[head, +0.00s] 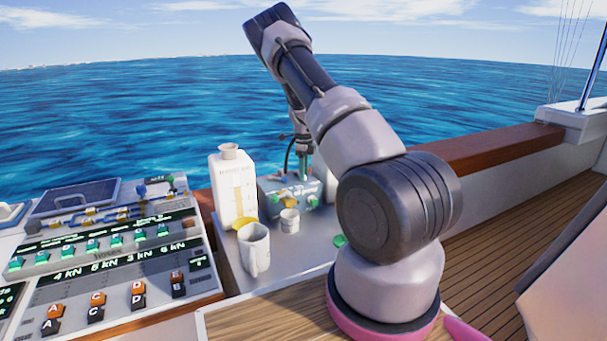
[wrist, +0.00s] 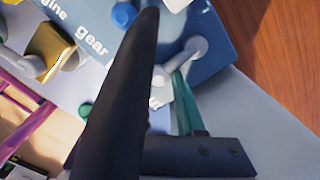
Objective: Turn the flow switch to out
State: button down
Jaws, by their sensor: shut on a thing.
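A blue-grey control box (head: 268,208) stands at the back of the ledge in the head view, with green and yellow parts on its front. In the wrist view the box (wrist: 205,62) fills the top, with "gear" lettering, a gold switch (wrist: 52,50) at left and a blue knob (wrist: 124,14). My gripper (head: 303,160) reaches down to the box from above. In the wrist view my gripper (wrist: 165,65) is shut on a pale lever (wrist: 190,50), between a dark finger and a teal strip. The finger hides part of the box. I cannot read which label marks the flow switch.
A button console (head: 105,262) lies at left. A wooden rail (head: 490,146) runs along the right.

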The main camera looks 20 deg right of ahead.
aim_at(309, 177)
jog(key=n, duration=0.1)
jog(key=d+n, duration=0.1)
jog(key=n, duration=0.1)
jog(key=shift+w+d, duration=0.15)
jog(key=shift+w, duration=0.05)
jog(key=shift+w+d+n, duration=0.25)
jog(key=shift+d+n, duration=0.15)
jog(key=shift+n, duration=0.7)
jog(key=shift+w+d+n, duration=0.2)
jog(key=shift+d+n, duration=0.15)
jog(key=shift+n, duration=0.75)
jog(key=c, duration=0.6)
grip_release()
jog(key=shift+o, duration=0.2)
notch_tip(309, 177, up, 11)
jog(key=shift+f, duration=0.15)
